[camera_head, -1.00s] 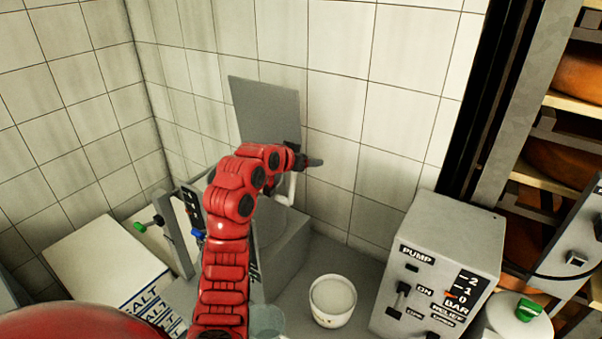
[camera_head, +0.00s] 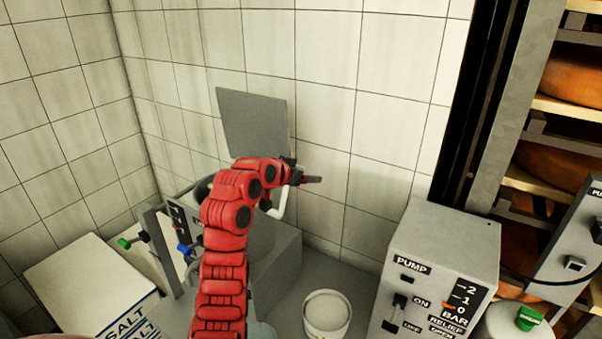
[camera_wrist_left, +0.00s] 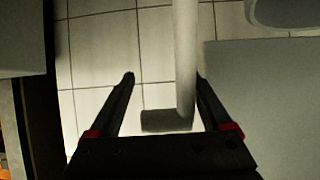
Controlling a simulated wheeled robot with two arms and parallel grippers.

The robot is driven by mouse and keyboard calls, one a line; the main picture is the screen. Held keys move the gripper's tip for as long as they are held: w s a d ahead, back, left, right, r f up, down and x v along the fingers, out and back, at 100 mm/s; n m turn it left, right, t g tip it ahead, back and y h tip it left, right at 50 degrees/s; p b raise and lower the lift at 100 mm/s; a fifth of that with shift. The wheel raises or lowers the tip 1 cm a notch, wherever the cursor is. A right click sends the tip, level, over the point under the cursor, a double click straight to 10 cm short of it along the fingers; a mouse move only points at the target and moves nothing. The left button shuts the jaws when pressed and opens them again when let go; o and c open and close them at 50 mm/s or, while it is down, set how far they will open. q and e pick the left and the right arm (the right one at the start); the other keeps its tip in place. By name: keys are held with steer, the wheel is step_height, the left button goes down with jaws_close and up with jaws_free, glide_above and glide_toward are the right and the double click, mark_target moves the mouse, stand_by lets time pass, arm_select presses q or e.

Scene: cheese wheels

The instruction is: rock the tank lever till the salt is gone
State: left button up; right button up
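The grey tank (camera_head: 276,262) stands in the corner, partly hidden behind my left arm, with a flat grey panel (camera_head: 255,122) upright behind it. The white lever (camera_head: 279,207) shows beside my left gripper (camera_head: 315,180). In the left wrist view, the lever (camera_wrist_left: 185,55) runs between the two fingers, nearer the right one. The fingers of my left gripper (camera_wrist_left: 164,77) are spread apart, with a clear gap to the left of the lever. The salt inside the tank cannot be seen. My right gripper is not in view.
White salt bags (camera_head: 90,280) lie at the lower left. A white tub (camera_head: 327,312) sits in front of the tank. A grey pump box (camera_head: 430,265) stands to the right, with cheese shelves (camera_head: 560,104) beyond it. Tiled walls close off the back.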

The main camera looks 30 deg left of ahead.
arm_select(q)
steer(key=shift+a+r, duration=0.1)
steer(key=shift+r, duration=0.15)
steer(key=b+v, duration=0.1)
steer(key=v, duration=1.6)
steer(key=shift+s, duration=0.2)
